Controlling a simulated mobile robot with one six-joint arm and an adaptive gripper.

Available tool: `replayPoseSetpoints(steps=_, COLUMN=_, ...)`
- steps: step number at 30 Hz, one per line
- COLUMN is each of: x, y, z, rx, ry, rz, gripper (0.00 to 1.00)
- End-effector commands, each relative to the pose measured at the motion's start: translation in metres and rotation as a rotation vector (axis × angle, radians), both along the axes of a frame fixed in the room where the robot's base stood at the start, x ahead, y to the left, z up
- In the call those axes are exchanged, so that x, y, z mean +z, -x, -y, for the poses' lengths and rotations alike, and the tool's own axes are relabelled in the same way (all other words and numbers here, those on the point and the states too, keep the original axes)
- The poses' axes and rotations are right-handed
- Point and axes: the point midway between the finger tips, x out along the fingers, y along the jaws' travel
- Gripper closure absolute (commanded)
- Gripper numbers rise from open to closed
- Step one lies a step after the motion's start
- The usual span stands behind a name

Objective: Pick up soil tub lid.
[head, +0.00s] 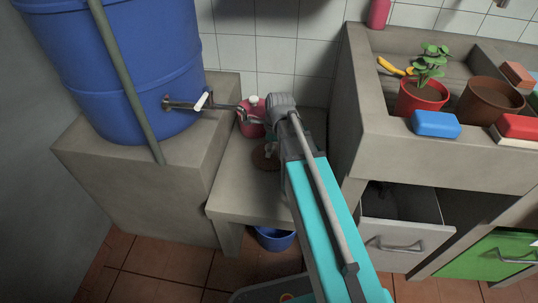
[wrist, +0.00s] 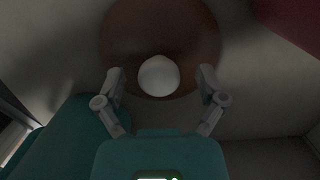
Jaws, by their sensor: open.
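The soil tub lid (wrist: 125,35) is a brown round disc with a white round knob (wrist: 158,76) at its middle. In the head view the lid (head: 264,159) shows partly on the low concrete ledge, the rest hidden behind my arm. My gripper (wrist: 161,72) is open over the lid, with one finger on each side of the knob. Gaps show between the fingers and the knob. I cannot tell how far above the lid the fingertips are.
A crimson bottle (head: 251,116) stands behind the lid, below a tap (head: 190,104) on the blue barrel (head: 130,60). The raised concrete sink (head: 400,145) bounds the ledge on the right. A blue bucket (head: 274,239) is under the ledge. A drawer (head: 398,240) stands open at right.

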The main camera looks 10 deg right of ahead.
Motion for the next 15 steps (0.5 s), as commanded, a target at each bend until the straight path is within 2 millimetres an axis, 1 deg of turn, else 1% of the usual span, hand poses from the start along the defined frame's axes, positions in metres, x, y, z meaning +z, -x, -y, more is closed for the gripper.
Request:
replayPoseSetpoints(steps=2, x=0.0000, y=0.0001, z=-0.0001, rx=0.000, ry=0.000, rz=0.000, gripper=0.10)
replayPoseSetpoints(steps=3, x=0.0000, y=0.0000, z=-0.0001, rx=0.000, ry=0.000, rz=0.000, gripper=0.12)
replayPoseSetpoints(steps=8, x=0.0000, y=0.0001, z=-0.0001, rx=0.000, ry=0.000, rz=0.000, gripper=0.42)
replayPoseSetpoints(steps=9, x=-0.0001, y=0.0000, z=-0.0002, rx=0.000, ry=0.000, rz=0.000, gripper=0.49)
replayPoseSetpoints(steps=14, x=-0.0001, y=0.0000, z=-0.0002, rx=0.000, ry=0.000, rz=0.000, gripper=0.79)
replayPoseSetpoints(steps=15, x=-0.0001, y=0.0000, z=-0.0002, rx=0.001, ry=0.000, rz=0.000, gripper=0.86)
